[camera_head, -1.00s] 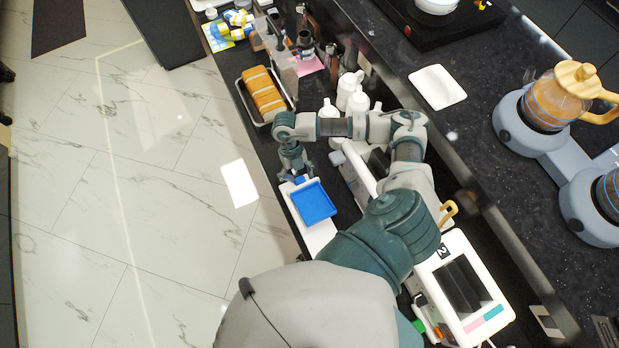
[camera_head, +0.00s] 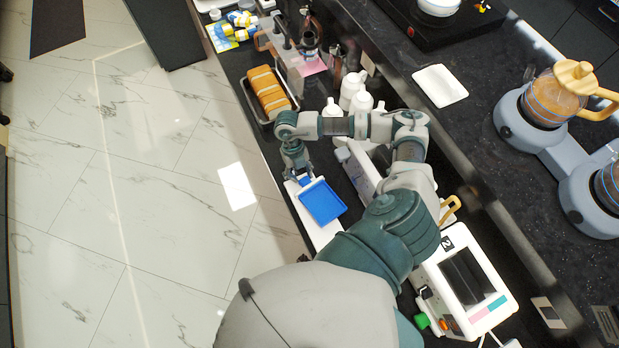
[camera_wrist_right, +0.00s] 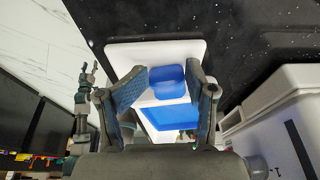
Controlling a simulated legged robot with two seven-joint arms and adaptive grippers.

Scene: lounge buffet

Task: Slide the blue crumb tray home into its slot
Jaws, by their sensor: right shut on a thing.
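The blue crumb tray (camera_head: 321,202) lies flat over a white board (camera_head: 303,207) near the counter's front edge. My right gripper (camera_head: 300,178) is at its far-left end. In the right wrist view, the two fingers (camera_wrist_right: 168,76) are closed around the tray's blue handle block (camera_wrist_right: 170,92), and the tray's flat pan (camera_wrist_right: 170,117) shows beyond it. A white appliance (camera_head: 360,170) stands just right of the tray, partly hidden by my right arm. I cannot make out the slot. My left gripper (camera_wrist_right: 90,73) shows small in the right wrist view, fingers apart and seemingly empty.
A bread loaf in a dark pan (camera_head: 268,93) and white bottles (camera_head: 353,93) stand beyond the gripper. A white machine with a dark screen (camera_head: 462,285) is to the right. A raised dark counter (camera_head: 455,115) runs behind. Open floor (camera_head: 150,190) lies left.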

